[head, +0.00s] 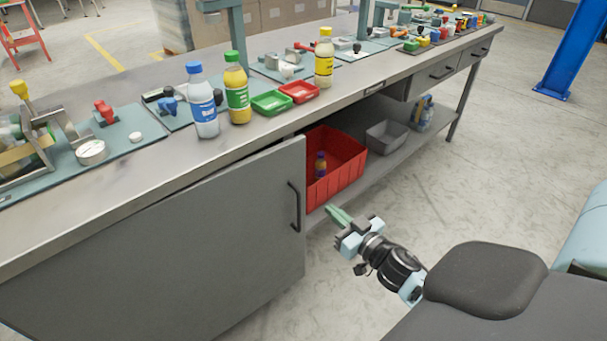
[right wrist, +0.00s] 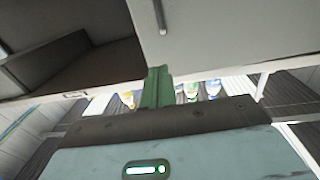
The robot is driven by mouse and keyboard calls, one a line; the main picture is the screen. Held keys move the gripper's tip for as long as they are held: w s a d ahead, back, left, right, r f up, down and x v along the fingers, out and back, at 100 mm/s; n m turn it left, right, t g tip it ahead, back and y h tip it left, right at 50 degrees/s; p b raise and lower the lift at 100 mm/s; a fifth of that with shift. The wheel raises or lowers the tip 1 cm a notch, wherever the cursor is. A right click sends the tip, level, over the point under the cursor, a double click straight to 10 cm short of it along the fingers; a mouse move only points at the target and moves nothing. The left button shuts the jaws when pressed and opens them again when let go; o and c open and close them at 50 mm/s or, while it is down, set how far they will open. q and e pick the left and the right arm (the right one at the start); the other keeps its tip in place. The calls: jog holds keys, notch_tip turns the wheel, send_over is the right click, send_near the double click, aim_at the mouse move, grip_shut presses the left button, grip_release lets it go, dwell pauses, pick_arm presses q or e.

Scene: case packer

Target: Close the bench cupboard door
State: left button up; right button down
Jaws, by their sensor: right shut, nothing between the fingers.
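The grey bench cupboard door (head: 220,235) fills the lower left of the head view. It looks ajar, its top edge standing out from the bench front. Its dark bar handle (head: 294,207) is near its free right edge. My right gripper (head: 336,214) is shut and empty, with green fingers just right of the handle and door edge in the picture; I cannot tell whether they touch. In the right wrist view the fingers (right wrist: 157,85) overlap a corner of the pale door panel (right wrist: 230,30), with the handle (right wrist: 160,15) above. My left gripper is out of view.
Right of the door, a red bin (head: 337,165) holding a small bottle and a grey bin (head: 387,136) stand on the lower shelf. Bottles, trays and fixtures crowd the bench top (head: 110,200). The floor (head: 480,180) to the right is clear up to a blue post (head: 572,50).

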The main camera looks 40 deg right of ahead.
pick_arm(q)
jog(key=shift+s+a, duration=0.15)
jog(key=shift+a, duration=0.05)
pick_arm(e)
jog(key=shift+w+a, duration=0.1)
jog(key=b, duration=0.2)
send_near(292, 177)
jog(key=w, duration=0.7)
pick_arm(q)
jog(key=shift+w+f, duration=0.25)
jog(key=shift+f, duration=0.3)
